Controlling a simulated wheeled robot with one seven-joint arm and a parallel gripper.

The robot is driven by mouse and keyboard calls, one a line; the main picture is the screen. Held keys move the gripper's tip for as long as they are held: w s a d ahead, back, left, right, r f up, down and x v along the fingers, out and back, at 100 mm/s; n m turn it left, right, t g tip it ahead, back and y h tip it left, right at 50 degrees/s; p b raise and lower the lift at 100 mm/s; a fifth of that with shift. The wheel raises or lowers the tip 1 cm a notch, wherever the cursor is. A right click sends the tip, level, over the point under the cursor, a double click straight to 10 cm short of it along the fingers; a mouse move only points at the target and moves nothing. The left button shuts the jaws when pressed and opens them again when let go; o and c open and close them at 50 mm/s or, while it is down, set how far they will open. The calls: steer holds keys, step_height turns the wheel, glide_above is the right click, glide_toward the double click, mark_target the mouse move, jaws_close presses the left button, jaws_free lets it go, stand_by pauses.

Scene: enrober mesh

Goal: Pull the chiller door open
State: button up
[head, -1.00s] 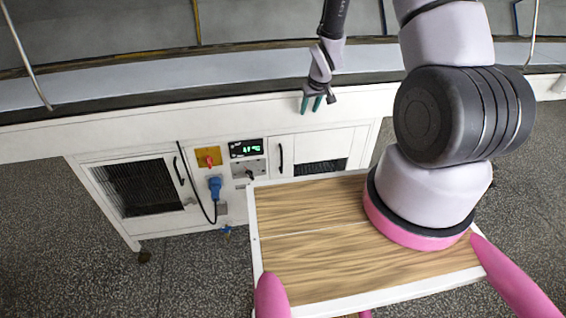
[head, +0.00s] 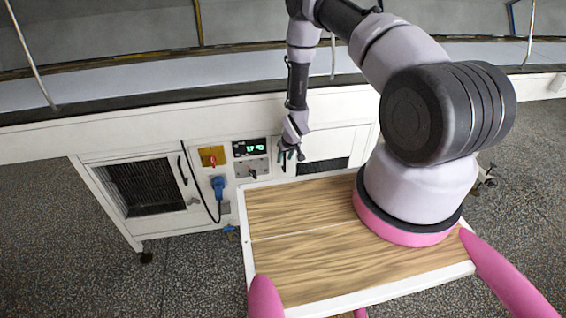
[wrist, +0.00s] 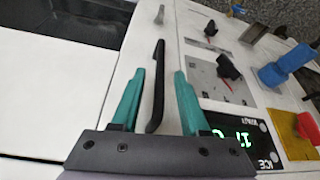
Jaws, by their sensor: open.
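My gripper (head: 289,155) is in front of the white right-hand door (head: 340,143) of the machine's front, at its left edge. In the wrist view its two teal fingers (wrist: 159,78) are open. The door's black bar handle (wrist: 157,88) runs between them, with a gap visible on each side. I cannot tell how deep the handle sits between the fingers. The door panel (wrist: 45,105) fills the left of the wrist view and looks closed. In the head view the gripper hides most of the handle.
Left of the handle are a green display (head: 249,147), a black rotary switch (head: 252,173), a red knob on a yellow plate (head: 212,157) and a blue plug (head: 218,185). A second, grilled door (head: 145,187) is farther left. My wooden-topped base stands close in front.

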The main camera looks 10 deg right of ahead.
steer(key=shift+x, duration=1.95)
jaws_close()
